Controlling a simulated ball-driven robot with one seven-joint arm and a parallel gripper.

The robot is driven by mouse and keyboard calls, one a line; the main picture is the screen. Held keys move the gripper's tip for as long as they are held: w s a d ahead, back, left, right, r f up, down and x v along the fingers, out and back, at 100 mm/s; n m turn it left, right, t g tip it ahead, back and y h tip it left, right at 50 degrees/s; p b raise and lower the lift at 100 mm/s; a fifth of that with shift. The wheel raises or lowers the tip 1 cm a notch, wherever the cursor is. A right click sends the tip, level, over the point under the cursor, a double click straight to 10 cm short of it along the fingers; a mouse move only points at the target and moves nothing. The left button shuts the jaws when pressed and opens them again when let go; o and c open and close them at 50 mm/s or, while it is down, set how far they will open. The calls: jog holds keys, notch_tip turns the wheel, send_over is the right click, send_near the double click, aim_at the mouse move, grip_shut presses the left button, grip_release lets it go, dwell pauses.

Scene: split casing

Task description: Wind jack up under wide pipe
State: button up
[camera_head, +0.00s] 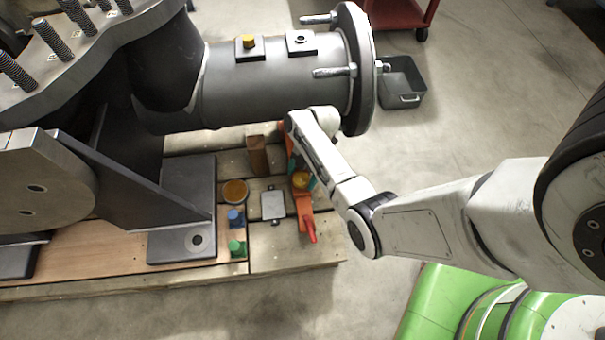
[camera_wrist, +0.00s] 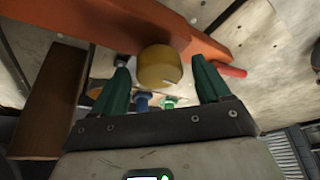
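The wide grey pipe (camera_head: 270,92) runs across the upper part of the head view, ending in a round flange (camera_head: 358,70). Below it, on wooden boards, is an orange part (camera_head: 304,213) that I take for the jack, with a red handle (camera_head: 310,232) at its near end. A yellow round knob (camera_head: 300,179) is on or beside it. My gripper (camera_wrist: 160,66) is open, its green fingers on either side of the yellow knob (camera_wrist: 160,72) in the wrist view. Gaps show beside the knob; contact is not clear. The orange part (camera_wrist: 130,22) crosses behind it. The jack's top is hidden by my arm.
On the boards stand a brown block (camera_head: 258,155), an amber disc (camera_head: 235,191), a grey plate (camera_head: 273,205), a blue knob (camera_head: 236,217) and a green knob (camera_head: 237,248). A steel bracket (camera_head: 185,215) stands left. A grey bin (camera_head: 402,85) is on the floor behind.

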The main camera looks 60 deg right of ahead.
jog(key=p+v, duration=0.4)
jog(key=v, duration=0.6)
jog(key=shift+r+p, duration=0.35)
jog(key=shift+r, duration=0.05)
jog(key=shift+d, duration=0.1)
